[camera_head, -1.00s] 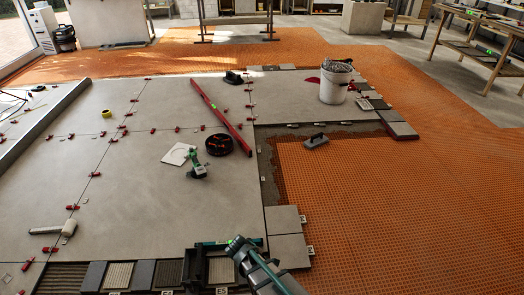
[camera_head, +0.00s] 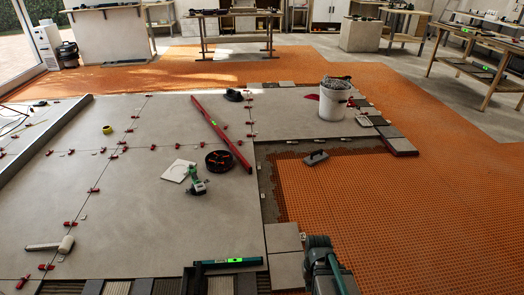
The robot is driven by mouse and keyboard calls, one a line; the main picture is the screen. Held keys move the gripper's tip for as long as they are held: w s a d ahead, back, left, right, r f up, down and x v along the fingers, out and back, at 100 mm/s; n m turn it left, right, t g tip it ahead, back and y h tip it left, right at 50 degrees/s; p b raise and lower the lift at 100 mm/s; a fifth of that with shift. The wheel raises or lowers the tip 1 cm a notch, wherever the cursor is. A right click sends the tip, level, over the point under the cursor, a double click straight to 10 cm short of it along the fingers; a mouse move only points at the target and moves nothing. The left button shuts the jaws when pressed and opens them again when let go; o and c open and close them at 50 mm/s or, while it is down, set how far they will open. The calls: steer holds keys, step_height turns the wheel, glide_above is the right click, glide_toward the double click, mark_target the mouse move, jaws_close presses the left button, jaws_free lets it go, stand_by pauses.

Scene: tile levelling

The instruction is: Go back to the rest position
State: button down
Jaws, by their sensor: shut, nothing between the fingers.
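A dark grey-green part of my arm (camera_head: 322,262) shows at the bottom edge, right of centre, over the edge of the laid tiles and the orange mat. No fingertips show, so my gripper is out of the picture. A teal spirit level (camera_head: 230,263) with a bright green vial lies at the front edge of the big grey tiles (camera_head: 130,215), left of my arm, with a dark upright item beside its left end. Nothing hangs from the visible part of my arm.
Small square tiles (camera_head: 283,238) lie beside my arm. A white bucket (camera_head: 332,102), grey float (camera_head: 316,158), red straightedge (camera_head: 220,132), green tool (camera_head: 196,182) and white mallet (camera_head: 66,244) are on the floor. The orange mat (camera_head: 420,230) at right is clear.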

steer(key=s+f+g, duration=0.3)
steer(key=s+f, duration=0.1)
steer(key=s, duration=0.7)
steer(key=s+f+g, duration=0.3)
steer(key=s+f, duration=0.1)
steer(key=s, duration=0.6)
steer(key=s+f+g, duration=0.3)
steer(key=s, duration=0.8)
steer(key=w+r+t+p, duration=0.1)
steer(key=w+r+p, duration=0.1)
steer(key=r+p, duration=0.5)
steer(key=w+r+t+p, duration=0.2)
steer(key=r+p, duration=0.6)
steer(key=p, duration=0.4)
steer(key=shift+w+p, duration=0.4)
steer(key=shift+w, duration=0.2)
